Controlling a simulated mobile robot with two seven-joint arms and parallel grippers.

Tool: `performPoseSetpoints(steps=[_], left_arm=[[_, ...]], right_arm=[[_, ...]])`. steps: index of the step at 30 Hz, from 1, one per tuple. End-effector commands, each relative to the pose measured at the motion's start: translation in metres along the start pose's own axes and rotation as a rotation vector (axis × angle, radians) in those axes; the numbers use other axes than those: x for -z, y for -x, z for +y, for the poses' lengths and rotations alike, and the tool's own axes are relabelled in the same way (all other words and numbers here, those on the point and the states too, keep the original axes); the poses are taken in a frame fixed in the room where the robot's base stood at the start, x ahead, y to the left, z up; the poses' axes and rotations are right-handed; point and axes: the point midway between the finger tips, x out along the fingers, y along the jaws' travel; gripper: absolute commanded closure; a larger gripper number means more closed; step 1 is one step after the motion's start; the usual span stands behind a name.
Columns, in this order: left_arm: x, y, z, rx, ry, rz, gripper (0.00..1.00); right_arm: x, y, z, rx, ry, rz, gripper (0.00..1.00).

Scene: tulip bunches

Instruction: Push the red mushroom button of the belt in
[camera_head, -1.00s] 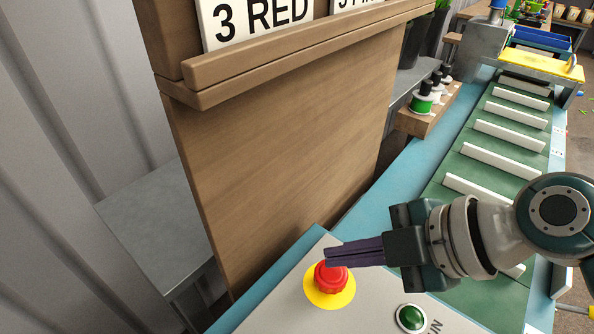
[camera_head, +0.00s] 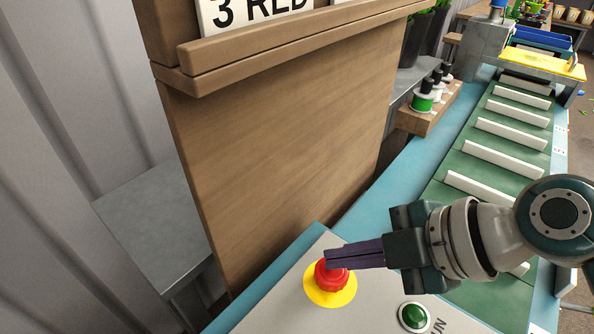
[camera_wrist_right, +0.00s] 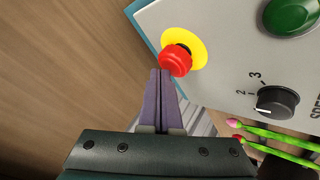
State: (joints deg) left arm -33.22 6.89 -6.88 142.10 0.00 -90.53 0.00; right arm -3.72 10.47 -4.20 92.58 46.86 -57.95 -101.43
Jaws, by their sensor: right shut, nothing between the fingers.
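The red mushroom button (camera_head: 331,276) stands on a yellow disc (camera_head: 330,297) at the corner of the light grey control panel (camera_head: 372,307). In the right wrist view the red button (camera_wrist_right: 174,60) lies just beyond the fingertips. My right gripper (camera_head: 328,257) is shut and empty, its dark purple fingers pointing left. Its tips overlap the upper edge of the button in the head view; whether they touch it I cannot tell. The right gripper also shows in the wrist view (camera_wrist_right: 160,74). My left gripper is not in view.
A green button (camera_head: 414,317) sits on the panel near the red one. A black knob (camera_wrist_right: 277,101) shows in the wrist view. A wooden board (camera_head: 285,150) rises behind the panel. The green conveyor belt (camera_head: 480,152) with white slats runs away at right.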

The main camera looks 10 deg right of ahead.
Motion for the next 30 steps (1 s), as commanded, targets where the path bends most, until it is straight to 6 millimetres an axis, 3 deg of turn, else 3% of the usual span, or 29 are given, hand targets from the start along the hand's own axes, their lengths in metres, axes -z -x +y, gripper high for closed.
performPoseSetpoints(steps=[14, 30], left_arm=[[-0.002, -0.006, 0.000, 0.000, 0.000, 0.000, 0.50], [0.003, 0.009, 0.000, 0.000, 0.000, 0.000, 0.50]], right_arm=[[-0.003, -0.005, -0.003, 0.000, 0.000, 0.000, 1.00], [0.006, 0.009, 0.006, 0.000, 0.001, 0.000, 1.00]])
